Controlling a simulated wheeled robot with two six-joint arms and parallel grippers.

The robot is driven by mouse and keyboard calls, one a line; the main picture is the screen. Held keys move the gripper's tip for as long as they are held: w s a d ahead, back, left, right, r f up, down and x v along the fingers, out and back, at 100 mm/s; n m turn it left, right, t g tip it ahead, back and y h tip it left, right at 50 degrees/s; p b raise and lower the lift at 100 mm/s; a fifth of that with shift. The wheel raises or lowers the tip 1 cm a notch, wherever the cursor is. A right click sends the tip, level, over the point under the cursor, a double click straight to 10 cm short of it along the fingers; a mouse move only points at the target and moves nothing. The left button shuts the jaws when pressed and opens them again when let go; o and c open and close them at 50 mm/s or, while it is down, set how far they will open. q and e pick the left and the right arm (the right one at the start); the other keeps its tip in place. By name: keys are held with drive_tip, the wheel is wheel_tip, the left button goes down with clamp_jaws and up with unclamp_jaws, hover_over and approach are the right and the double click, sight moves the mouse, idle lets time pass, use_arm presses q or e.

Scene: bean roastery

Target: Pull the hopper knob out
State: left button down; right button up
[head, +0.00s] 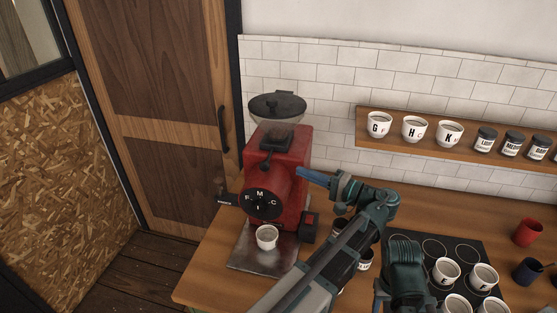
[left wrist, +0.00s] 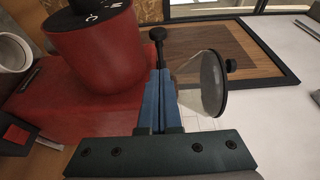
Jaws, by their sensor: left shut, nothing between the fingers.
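The red coffee grinder (head: 288,153) stands on a metal tray (head: 240,254) on the wooden counter, with a clear hopper under a dark lid (head: 277,105). The hopper knob (head: 264,166) is a small black ball on a short rod below the hopper. It also shows in the left wrist view (left wrist: 157,34), just beyond my fingertips. My left gripper (head: 299,171) is shut and empty, its blue fingers to the right of the knob against the grinder's side in the picture. I cannot tell whether they touch anything. My right gripper's fingers do not show.
A white cup (head: 267,237) stands under the round dial (head: 262,203). A black handle (head: 227,200) sticks out left. A shelf (head: 376,144) with lettered cups and jars runs along the tiled wall. More cups sit on a black mat (head: 407,240) at right.

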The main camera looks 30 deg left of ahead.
sight(268, 169)
use_arm(q)
drive_tip(key=a, duration=0.6)
drive_tip(key=w+a, duration=0.1)
drive_tip(key=a, duration=0.3)
drive_tip(key=shift+s, duration=0.1)
drive_tip(key=s, duration=0.2)
drive_tip(key=s+d, duration=0.1)
drive_tip(key=s, duration=0.1)
drive_tip(key=shift+w+f, duration=0.1)
drive_tip(key=shift+w, duration=0.05)
idle(0.4)
